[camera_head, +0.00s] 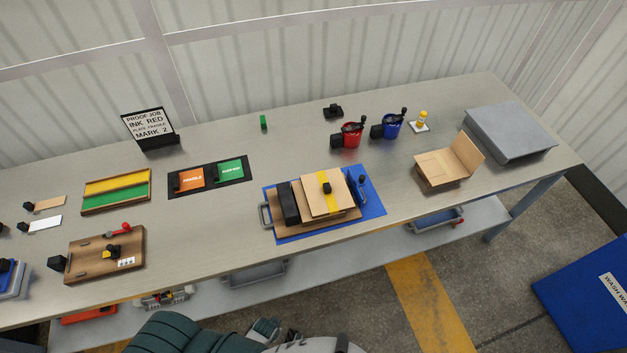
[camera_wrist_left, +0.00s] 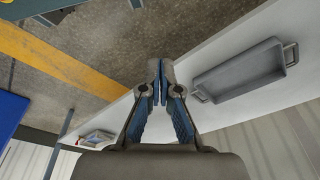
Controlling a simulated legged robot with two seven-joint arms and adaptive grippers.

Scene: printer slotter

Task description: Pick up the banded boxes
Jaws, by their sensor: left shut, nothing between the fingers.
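A tan box with a yellow band (camera_head: 327,191) lies flat on a wooden board (camera_head: 350,216) on the blue mat (camera_head: 373,200) at mid-bench. A black block sits on its band. A dark upright block (camera_head: 288,203) stands at its left side. Whether more than one box is stacked there is hard to tell. My left gripper (camera_wrist_left: 160,80) is shut and empty in the left wrist view, at the height of the lower shelf, away from the boxes. My right gripper is not in view.
An open cardboard box (camera_head: 437,168) stands right of the mat, with a grey slab (camera_head: 510,130) beyond. Red (camera_head: 352,135) and blue (camera_head: 392,126) pots stand behind. A wooden board (camera_head: 90,262) lies left. A grey bin (camera_wrist_left: 240,75) sits on the lower shelf.

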